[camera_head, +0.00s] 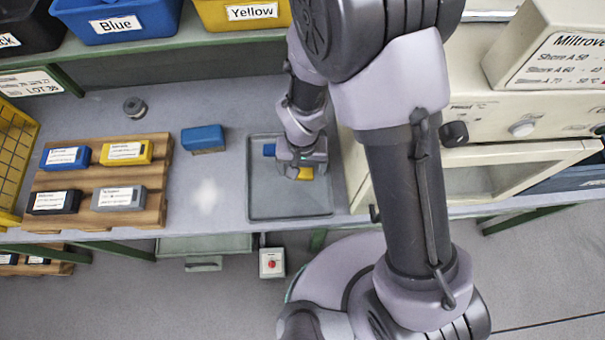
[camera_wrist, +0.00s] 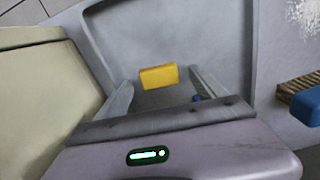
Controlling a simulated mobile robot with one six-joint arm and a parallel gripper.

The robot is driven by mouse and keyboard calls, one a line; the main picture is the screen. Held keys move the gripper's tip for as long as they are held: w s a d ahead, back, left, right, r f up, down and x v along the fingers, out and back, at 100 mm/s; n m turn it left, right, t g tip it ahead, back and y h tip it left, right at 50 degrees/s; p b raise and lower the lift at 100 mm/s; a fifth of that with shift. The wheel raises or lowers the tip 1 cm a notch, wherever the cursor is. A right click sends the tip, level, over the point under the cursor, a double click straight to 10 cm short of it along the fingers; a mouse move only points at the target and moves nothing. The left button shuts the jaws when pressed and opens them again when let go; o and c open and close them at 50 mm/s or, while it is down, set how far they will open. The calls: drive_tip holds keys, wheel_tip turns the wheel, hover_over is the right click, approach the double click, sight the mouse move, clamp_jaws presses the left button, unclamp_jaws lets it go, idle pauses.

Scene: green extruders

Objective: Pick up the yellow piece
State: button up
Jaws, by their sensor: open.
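The yellow piece (camera_wrist: 159,77) is a small block lying in the grey tray (camera_wrist: 253,60). In the head view the yellow piece (camera_head: 305,173) shows just below my gripper, partly hidden by it. My gripper (camera_wrist: 160,92) is open over the tray, with its two fingers apart on either side of the yellow piece in the wrist view. I cannot tell the exact height between fingers and piece. A small blue piece (camera_head: 269,150) is at the left of my gripper in the head view.
A blue block on a brown base (camera_head: 203,138) stands left of the tray. A wooden pallet (camera_head: 160,180) holds labelled blue, yellow, black and grey blocks. A cream machine (camera_head: 470,190) stands close at the right. Labelled bins, including a yellow bin (camera_head: 222,20), line the back shelf.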

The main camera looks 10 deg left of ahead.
drive_tip(key=shift+f, duration=0.85)
drive_tip(key=shift+r, duration=0.15)
drive_tip(key=c, duration=1.5)
drive_tip(key=shift+o, duration=0.2)
drive_tip(key=shift+r, duration=0.1)
wheel_tip(320, 180, up, 4)
drive_tip(key=shift+f+p, duration=0.1)
drive_tip(key=shift+p, duration=0.9)
drive_tip(key=s+a, duration=0.3)
drive_tip(key=s, duration=0.1)
drive_tip(key=s+a+p, duration=0.1)
drive_tip(key=s+a, duration=0.3)
drive_tip(key=s+a+r, duration=0.1)
drive_tip(key=s+a, duration=0.2)
drive_tip(key=s, duration=0.1)
drive_tip(key=shift+s+a, duration=0.1)
drive_tip(key=shift+a, duration=0.05)
